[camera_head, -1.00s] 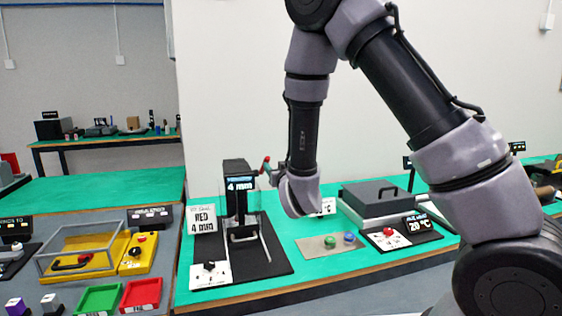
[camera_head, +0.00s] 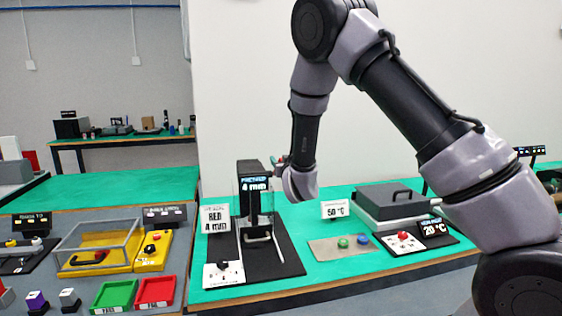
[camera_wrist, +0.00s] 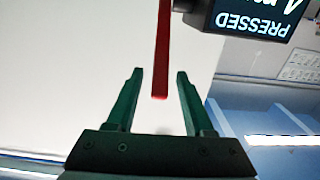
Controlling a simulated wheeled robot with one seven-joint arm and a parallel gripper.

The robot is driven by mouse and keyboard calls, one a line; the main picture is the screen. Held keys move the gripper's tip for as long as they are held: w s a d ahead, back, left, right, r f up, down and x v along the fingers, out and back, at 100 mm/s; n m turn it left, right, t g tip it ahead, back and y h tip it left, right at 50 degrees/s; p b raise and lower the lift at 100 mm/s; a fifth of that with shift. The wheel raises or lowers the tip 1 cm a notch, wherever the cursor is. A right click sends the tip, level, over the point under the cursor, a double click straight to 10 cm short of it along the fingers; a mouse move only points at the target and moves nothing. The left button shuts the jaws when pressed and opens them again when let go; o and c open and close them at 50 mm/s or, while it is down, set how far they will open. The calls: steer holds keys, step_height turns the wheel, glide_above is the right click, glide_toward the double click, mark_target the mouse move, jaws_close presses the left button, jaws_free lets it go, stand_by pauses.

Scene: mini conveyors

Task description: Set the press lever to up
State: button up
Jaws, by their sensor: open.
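The black press (camera_head: 254,205) stands on a black base on the green bench, its display reading 4 mm. In the wrist view its head (camera_wrist: 262,15) shows upside down with the word PRESSED. The red press lever (camera_wrist: 163,50) hangs into the wrist picture from the top, its end between my two fingers. My gripper (camera_wrist: 159,73) is open, with a visible gap on each side of the lever. In the head view my wrist is just right of the press head; my fingers are mostly hidden and only a small reddish bit of the lever (camera_head: 279,160) shows.
A card reading RED 4 mm (camera_head: 215,218) and a dial panel (camera_head: 223,274) stand left of the press. A yellow clear-covered box (camera_head: 78,262) is at left.

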jaws_close()
stand_by(1.4)
